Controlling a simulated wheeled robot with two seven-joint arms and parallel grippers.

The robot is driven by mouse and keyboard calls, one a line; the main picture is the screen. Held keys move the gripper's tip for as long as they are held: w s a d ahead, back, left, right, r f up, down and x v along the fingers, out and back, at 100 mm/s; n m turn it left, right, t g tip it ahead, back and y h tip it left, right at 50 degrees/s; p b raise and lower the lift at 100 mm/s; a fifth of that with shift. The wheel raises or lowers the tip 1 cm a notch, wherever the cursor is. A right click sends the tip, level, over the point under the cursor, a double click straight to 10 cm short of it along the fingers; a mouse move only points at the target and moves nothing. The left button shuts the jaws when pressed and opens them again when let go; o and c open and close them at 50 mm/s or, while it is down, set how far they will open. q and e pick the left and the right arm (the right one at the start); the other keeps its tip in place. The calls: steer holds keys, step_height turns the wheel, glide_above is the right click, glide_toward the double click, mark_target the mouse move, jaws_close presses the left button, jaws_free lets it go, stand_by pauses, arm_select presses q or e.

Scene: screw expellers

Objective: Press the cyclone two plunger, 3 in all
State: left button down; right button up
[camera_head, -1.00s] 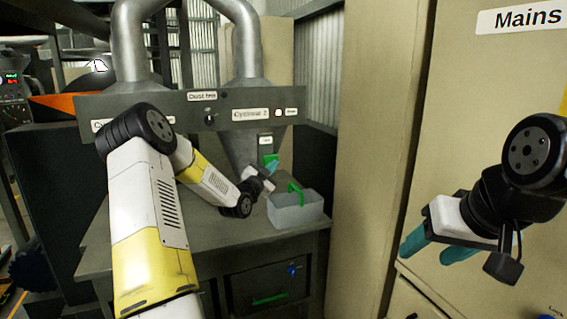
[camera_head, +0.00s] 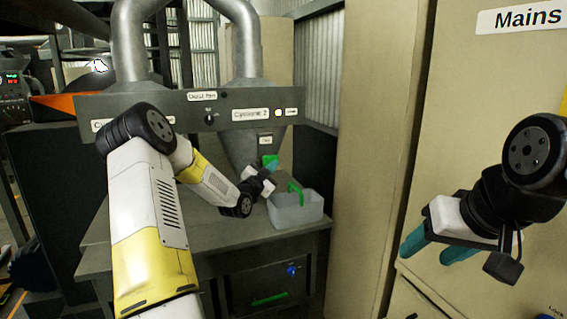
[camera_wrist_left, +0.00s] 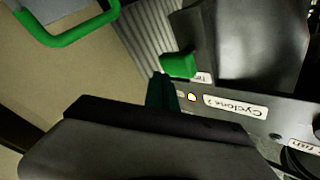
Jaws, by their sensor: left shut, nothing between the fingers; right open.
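The cyclone two unit is a grey metal cone (camera_head: 241,145) under a bent pipe, behind a panel labelled "Cyclone 2" (camera_head: 250,115). A green block (camera_head: 270,160), which looks like its plunger, sits on the cone's front below a small label. It also shows in the left wrist view (camera_wrist_left: 178,65). My left gripper (camera_head: 271,168) is shut and empty, its teal fingertips right at the green block. In the left wrist view the fingers (camera_wrist_left: 161,88) overlap the block's edge; I cannot tell whether they touch. My right gripper (camera_head: 430,245) is open and empty, far to the right.
A clear bin with a green handle (camera_head: 295,208) stands on the grey bench (camera_head: 185,250), just right of and below my left gripper. A drawer (camera_head: 265,285) with a green handle is under the bench. A beige cabinet labelled "Mains" (camera_head: 490,110) stands behind my right gripper.

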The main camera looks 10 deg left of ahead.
arm_select(q)
steer(key=shift+w+a, duration=0.1)
steer(key=shift+w+a, duration=0.15)
steer(key=shift+w, duration=0.1)
steer(key=shift+w+a, duration=0.65)
steer(key=shift+w, duration=0.3)
stand_by(1.3)
steer(key=shift+s, duration=0.1)
steer(key=shift+s+d, duration=0.45)
steer(key=shift+s, duration=0.15)
steer(key=shift+s+d, duration=0.4)
steer(key=shift+s, duration=0.2)
steer(key=shift+d, duration=0.1)
steer(key=shift+s+d, duration=0.45)
steer(key=shift+s, duration=0.25)
steer(key=shift+s+d, duration=0.45)
steer(key=shift+s, duration=0.25)
steer(key=shift+s+d, duration=0.45)
steer(key=shift+s, duration=0.25)
